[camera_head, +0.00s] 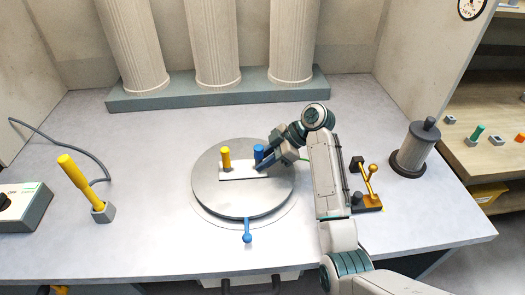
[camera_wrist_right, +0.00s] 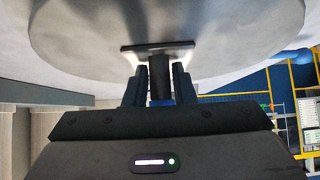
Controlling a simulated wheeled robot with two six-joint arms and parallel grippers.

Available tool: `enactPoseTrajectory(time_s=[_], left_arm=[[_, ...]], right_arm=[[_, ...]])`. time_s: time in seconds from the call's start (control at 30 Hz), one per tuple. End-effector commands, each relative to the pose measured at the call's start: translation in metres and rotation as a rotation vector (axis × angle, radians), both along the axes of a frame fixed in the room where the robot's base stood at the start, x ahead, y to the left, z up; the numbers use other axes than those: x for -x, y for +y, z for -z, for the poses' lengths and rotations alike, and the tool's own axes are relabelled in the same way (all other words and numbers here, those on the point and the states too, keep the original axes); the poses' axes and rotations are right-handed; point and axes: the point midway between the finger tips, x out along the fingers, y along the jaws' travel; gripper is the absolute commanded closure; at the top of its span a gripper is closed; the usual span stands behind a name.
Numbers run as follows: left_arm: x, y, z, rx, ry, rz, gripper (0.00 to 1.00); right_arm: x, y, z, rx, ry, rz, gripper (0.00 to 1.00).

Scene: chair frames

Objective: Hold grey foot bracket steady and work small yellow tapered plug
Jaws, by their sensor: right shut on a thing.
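A yellow peg (camera_head: 225,155) with a dark lower part stands upright on a pale plate (camera_head: 237,174), which lies on a round grey turntable (camera_head: 240,200). A blue peg (camera_head: 258,151) stands beside it at the plate's right end. My right gripper (camera_head: 262,164) reaches in from the right and is shut at the blue peg's lower part. In the right wrist view the fingers flank a dark post (camera_wrist_right: 159,75) on the plate (camera_wrist_right: 158,46). I cannot tell which part is the grey foot bracket. My left gripper is not in view.
A small blue-knobbed lever (camera_head: 247,236) sticks out at the turntable's front. A brass-coloured fixture (camera_head: 368,190) and a grey cylinder (camera_head: 412,152) stand at right. Columns (camera_head: 215,45) line the back. The left-centre table is clear.

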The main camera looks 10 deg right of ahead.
Motion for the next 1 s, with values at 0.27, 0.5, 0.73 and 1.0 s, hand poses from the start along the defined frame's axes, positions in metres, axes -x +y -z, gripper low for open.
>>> enactPoseTrajectory(time_s=[0.27,0.5,0.73,1.0], left_arm=[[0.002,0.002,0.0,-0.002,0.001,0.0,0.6],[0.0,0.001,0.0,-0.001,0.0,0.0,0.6],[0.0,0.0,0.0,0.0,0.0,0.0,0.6],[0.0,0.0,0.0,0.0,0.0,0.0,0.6]], right_arm=[[0.001,0.0,0.004,0.002,0.006,-0.001,0.51],[0.001,-0.001,0.002,0.002,0.005,-0.001,0.51],[0.0,-0.021,-0.017,0.005,0.0,0.001,0.51],[0.001,-0.049,-0.045,0.004,0.003,0.0,0.51]])
